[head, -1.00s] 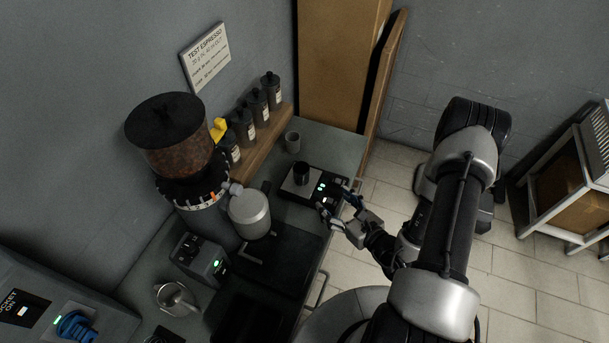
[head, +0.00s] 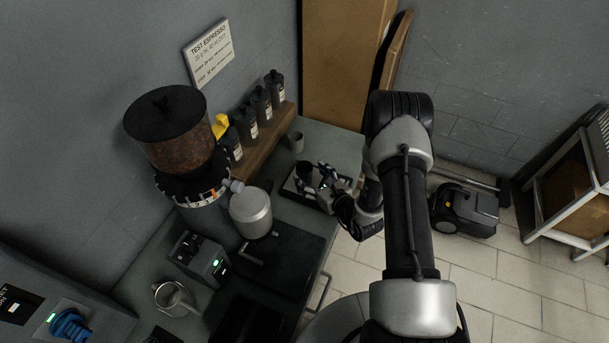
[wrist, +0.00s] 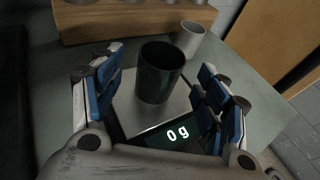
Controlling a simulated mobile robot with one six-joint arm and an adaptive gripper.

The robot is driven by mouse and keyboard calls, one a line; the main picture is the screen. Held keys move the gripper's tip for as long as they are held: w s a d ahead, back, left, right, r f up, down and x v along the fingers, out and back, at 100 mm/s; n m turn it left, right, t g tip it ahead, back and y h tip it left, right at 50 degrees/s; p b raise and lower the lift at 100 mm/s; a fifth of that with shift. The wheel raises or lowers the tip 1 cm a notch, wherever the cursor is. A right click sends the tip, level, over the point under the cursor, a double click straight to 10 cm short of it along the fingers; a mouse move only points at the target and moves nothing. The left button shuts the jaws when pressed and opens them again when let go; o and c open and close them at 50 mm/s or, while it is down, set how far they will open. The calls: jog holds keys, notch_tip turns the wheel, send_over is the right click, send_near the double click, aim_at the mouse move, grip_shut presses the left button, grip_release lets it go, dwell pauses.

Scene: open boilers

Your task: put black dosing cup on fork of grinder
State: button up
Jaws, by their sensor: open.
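The black dosing cup (wrist: 160,75) stands upright on the metal plate of a small scale (wrist: 128,112) that reads 0 g. In the head view the cup (head: 304,172) is partly behind my gripper (head: 315,172). In the wrist view my gripper (wrist: 159,95) is open, with blue-padded fingers on the left and right of the cup and gaps on both sides. The grinder (head: 185,170) with its bean hopper stands left of the scale on the counter. Its fork (head: 251,253) appears to be the prong below the silver cylinder.
A grey cup (head: 296,142) stands behind the scale. A wooden shelf (head: 262,145) with several dark bottles runs along the wall. A metal pitcher (head: 174,298) and a small control box (head: 203,260) stand at the front left. A black mat (head: 285,262) lies between grinder and scale.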

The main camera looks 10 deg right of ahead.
jog(key=shift+x, duration=1.2)
jog(key=shift+c, duration=0.6)
jog(key=shift+s, duration=0.1)
jog(key=c, duration=1.1)
